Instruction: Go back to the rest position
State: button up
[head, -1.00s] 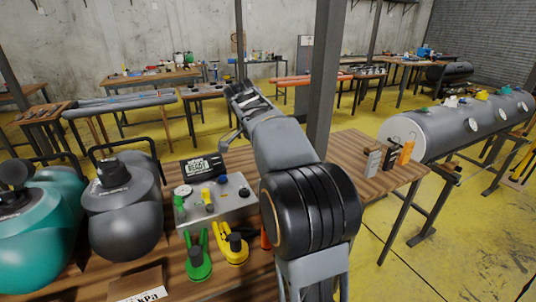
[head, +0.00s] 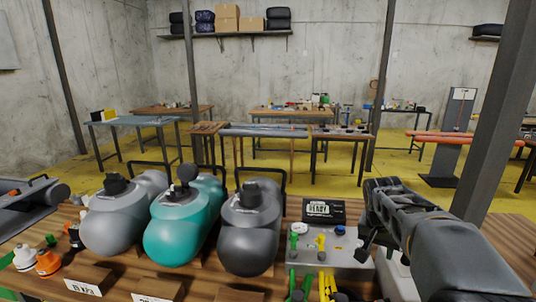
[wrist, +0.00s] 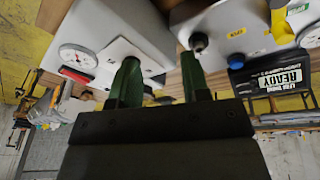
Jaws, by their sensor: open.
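My gripper (head: 378,212) is raised in front of me at the right of the head view, beside the grey control box (head: 335,248) and above the table. In the wrist view its two dark green fingers (wrist: 158,75) stand apart with nothing held between them. The grey box with yellow labels and a black knob (wrist: 199,41) lies beyond the fingers. A white-faced gauge (wrist: 78,57) on a pale unit is at the left of that view.
Grey, teal (head: 180,235) and dark grey (head: 248,240) pump-like bodies stand on the wooden table, left of the box. A black READY sign (head: 322,211) stands behind the box. Green and yellow handles lie in front. A dark post (head: 492,120) rises behind my arm.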

jog(key=s+a+r+n+t+y+p, duration=0.2)
jog(key=s+a+n+p, duration=0.4)
jog(key=s+a, duration=0.6)
jog(key=s+n, duration=0.1)
jog(key=s, duration=0.2)
jog(key=shift+a+p, duration=0.2)
jog(key=shift+p, duration=0.2)
jog(key=shift+a+y, duration=0.15)
jog(key=shift+y, duration=0.15)
